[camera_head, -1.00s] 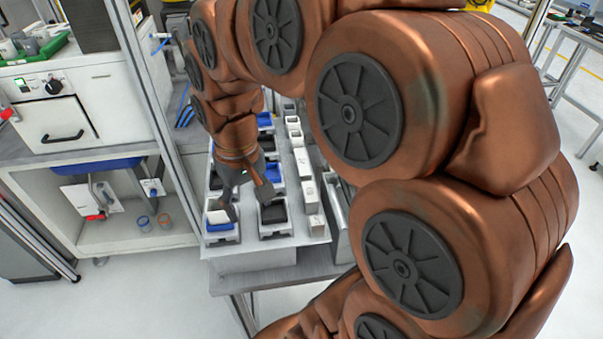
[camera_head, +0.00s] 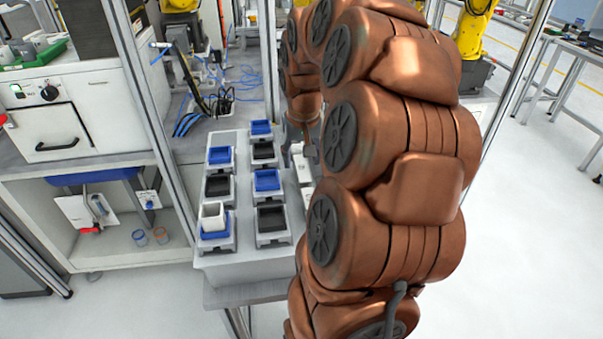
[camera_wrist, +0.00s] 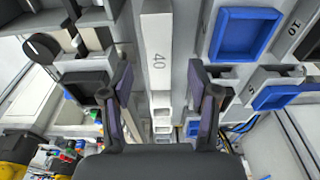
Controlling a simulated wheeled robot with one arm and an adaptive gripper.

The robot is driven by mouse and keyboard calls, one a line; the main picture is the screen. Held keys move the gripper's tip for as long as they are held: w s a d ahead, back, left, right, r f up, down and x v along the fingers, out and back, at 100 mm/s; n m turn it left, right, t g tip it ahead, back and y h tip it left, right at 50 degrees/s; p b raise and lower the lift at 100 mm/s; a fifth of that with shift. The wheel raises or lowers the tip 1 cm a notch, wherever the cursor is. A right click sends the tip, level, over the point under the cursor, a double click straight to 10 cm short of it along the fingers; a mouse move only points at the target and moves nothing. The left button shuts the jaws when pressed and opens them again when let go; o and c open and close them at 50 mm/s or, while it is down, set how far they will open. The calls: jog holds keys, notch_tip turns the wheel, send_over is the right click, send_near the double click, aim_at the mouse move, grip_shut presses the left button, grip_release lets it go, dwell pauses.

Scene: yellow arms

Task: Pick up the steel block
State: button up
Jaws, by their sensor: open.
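A long pale grey block marked 40 (camera_wrist: 158,50) shows in the wrist view, in line with the gap between my fingers; it looks like the steel block. My gripper (camera_wrist: 162,95) is open, one finger on each side of that line, with nothing held. I cannot tell how high the fingers are above the block. In the head view my arm hides most of my gripper and much of the row of pale blocks (camera_head: 301,165) beside it.
A grey stand holds two columns of blue trays (camera_head: 267,180) and black trays (camera_head: 270,219). A pale hollow block (camera_head: 213,215) sits in the front left blue tray. A metal frame post (camera_head: 160,120) rises left of the stand. Cables (camera_head: 222,95) lie behind.

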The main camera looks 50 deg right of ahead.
aim_at(302, 168)
jog(key=shift+w+d+f+p, duration=0.15)
jog(key=shift+f+p, duration=0.4)
jog(key=shift+f, duration=0.7)
jog(key=shift+w+d+f+p, duration=0.1)
jog(key=shift+f+p, duration=0.4)
jog(key=shift+f, duration=0.75)
grip_shut()
